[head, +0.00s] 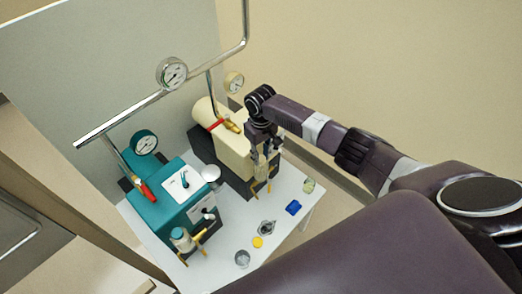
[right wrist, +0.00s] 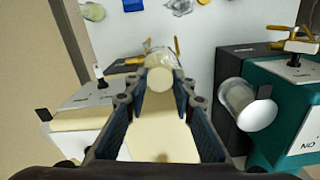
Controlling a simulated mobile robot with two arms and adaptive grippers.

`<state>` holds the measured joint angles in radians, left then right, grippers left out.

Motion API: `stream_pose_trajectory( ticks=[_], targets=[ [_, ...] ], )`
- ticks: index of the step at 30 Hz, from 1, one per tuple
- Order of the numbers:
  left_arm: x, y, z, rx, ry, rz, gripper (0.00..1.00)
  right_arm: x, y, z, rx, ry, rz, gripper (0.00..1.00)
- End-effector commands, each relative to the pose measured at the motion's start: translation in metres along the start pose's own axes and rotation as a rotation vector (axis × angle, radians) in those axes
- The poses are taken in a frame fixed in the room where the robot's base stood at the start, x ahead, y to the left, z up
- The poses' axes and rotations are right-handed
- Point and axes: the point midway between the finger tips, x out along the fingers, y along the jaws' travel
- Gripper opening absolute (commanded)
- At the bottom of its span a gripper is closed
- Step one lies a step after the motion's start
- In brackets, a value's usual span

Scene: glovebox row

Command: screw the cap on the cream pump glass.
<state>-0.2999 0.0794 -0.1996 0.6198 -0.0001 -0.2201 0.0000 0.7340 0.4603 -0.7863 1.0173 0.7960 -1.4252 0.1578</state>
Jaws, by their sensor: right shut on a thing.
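The cream pump (head: 222,135) stands at the back right of the white table, with a dark base. In the right wrist view its cream body (right wrist: 165,140) lies below my fingers. My right gripper (head: 265,155) is over the pump's near right end. In the right wrist view the gripper (right wrist: 163,92) is shut on a round cream cap (right wrist: 160,79). A clear glass (right wrist: 160,56) shows directly beyond the cap, in line with it. The fingers hide the cap's sides, and I cannot tell whether it is seated on the glass. My left gripper is not in view.
A teal pump (head: 165,205) stands left of the cream one. A pale cylinder (head: 210,173) stands between them. A blue piece (head: 293,207), a yellow disc (head: 257,242), a grey round piece (head: 242,258) and a greenish disc (head: 308,185) lie on the table. A pipe (head: 160,93) with gauges runs above.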

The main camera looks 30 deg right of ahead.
Motion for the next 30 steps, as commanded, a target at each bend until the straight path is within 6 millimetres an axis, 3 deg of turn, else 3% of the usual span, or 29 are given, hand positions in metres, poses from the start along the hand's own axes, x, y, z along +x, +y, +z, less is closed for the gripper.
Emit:
stream_pose_trajectory(
  ticks=[3, 7, 13, 22, 23, 27, 30],
  targets=[
    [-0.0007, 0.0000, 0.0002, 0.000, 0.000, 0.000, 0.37, 0.0005, -0.0008, -0.0002, 0.170, 0.000, -0.002, 0.00],
    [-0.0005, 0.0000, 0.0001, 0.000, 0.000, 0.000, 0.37, -0.0002, 0.0001, -0.0006, 0.205, 0.001, -0.001, 0.00],
    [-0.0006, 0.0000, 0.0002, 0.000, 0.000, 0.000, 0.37, -0.0006, -0.0006, -0.0011, 0.411, 0.002, -0.002, 0.00],
    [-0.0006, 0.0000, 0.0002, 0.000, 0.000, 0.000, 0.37, -0.0010, 0.0005, -0.0011, 0.467, 0.002, 0.000, 0.00],
    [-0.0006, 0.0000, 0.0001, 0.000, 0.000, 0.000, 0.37, -0.0010, 0.0005, -0.0011, 0.466, 0.002, 0.000, 0.27],
    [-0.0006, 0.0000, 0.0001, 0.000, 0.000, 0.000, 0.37, -0.0009, 0.0004, -0.0009, 0.465, 0.002, 0.000, 0.42],
    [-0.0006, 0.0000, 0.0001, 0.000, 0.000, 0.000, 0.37, -0.0006, 0.0003, -0.0007, 0.464, 0.001, 0.000, 0.44]
  ],
)
